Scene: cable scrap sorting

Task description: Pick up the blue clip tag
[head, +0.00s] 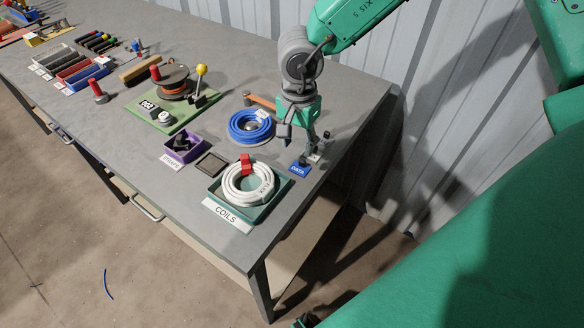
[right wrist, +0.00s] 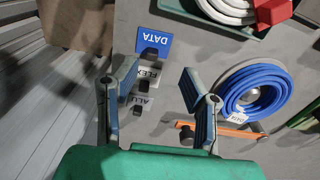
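The blue clip tag (head: 298,169), lettered DATA, lies on the grey table beside the coil tray, near the table's right edge. In the right wrist view the blue clip tag (right wrist: 153,40) lies just beyond the fingertips, with a dark clip at one edge. My right gripper (head: 304,138) points down above the tags. Its fingers are spread wide and empty in the right wrist view (right wrist: 159,72), with the blue tag apart from both. My left gripper is not seen.
A green tray (head: 257,213) holding a white cable coil stands close to the blue tag. A blue cable coil (head: 250,126) and an orange-handled tool (head: 262,102) lie close to my right gripper. A purple bin (head: 183,152) stands farther left. A corrugated wall is behind the table.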

